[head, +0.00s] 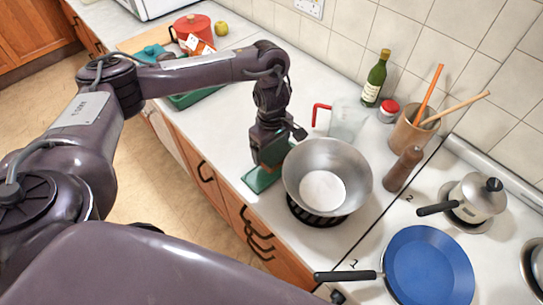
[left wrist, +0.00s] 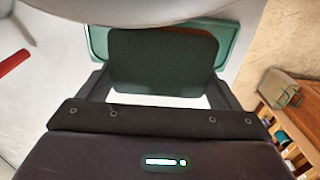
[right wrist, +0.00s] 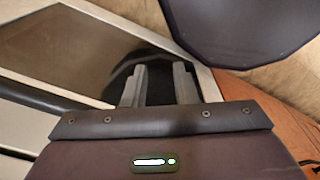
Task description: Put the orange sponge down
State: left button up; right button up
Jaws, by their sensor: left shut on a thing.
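My left gripper (head: 270,155) reaches down beside the steel bowl, just above a small green tray (head: 256,184) on the counter. The tray's teal rim (left wrist: 232,40) shows beyond the pad in the left wrist view. I cannot tell whether the sponge touches the tray. My right gripper (right wrist: 158,85) is partly open and empty, low by a cabinet or oven front; it is outside the head view.
The steel bowl (head: 305,165) stands close right of my left gripper. Behind it are a glass jug (head: 347,120), a green bottle (head: 375,80) and a pepper mill (head: 402,170). A blue pan (head: 430,265) lies front right. The counter left of the arm's wrist has clear room.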

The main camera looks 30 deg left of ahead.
aim_at(272, 149)
pick_arm(q)
notch_tip(272, 149, down, 3)
jog(key=shift+s+d+f+b, duration=0.1)
jog(key=shift+b, duration=0.3)
jog(key=shift+f, duration=0.35)
jog(key=shift+f+b, duration=0.15)
jog(key=shift+b, duration=0.15)
jog(key=o, duration=0.7)
